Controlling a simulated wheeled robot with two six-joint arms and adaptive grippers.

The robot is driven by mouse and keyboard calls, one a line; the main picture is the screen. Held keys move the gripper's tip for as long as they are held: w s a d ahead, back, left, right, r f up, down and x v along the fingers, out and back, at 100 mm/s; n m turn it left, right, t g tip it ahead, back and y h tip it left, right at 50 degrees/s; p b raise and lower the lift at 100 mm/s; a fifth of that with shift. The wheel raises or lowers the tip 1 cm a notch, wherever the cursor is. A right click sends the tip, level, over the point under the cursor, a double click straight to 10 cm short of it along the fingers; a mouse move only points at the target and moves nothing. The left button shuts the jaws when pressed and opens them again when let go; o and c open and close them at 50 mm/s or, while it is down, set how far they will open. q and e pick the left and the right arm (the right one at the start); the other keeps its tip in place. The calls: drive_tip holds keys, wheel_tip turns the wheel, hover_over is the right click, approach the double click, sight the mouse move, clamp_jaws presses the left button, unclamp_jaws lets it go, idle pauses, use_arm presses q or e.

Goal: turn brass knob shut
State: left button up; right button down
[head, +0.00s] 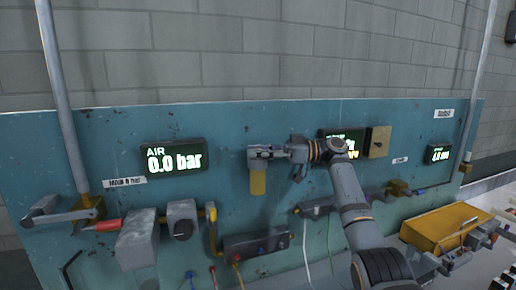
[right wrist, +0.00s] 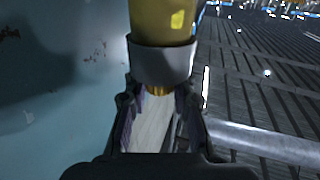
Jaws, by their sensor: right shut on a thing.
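The brass knob (right wrist: 160,90) shows in the right wrist view as a small golden piece under a grey collar (right wrist: 162,63), with a yellow bowl (right wrist: 163,20) beyond the collar. In the head view the yellow bowl (head: 258,182) hangs on the front of the blue panel, and the knob is hidden by my gripper. My right gripper (head: 256,152) reaches in from the right at the bowl's top. In the right wrist view its two fingers (right wrist: 160,98) are on either side of the knob, shut on it. My left gripper is in neither view.
The blue panel (head: 110,135) carries an AIR display (head: 174,158) reading 0.0 bar. Left of the bowl are a grey lever (head: 55,215), a red-handled piece (head: 107,225) and grey blocks. A yellow box (head: 438,228) stands at the lower right. My right arm hides part of a second display (head: 350,148).

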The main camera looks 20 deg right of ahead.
drive_tip(key=shift+r+n+g+p, duration=0.1)
drive_tip(key=shift+n+g+p, duration=0.55)
drive_tip(key=shift+g, duration=0.55)
drive_tip(key=c, duration=1.1)
unclamp_jaws()
drive_tip(key=shift+f, duration=0.2)
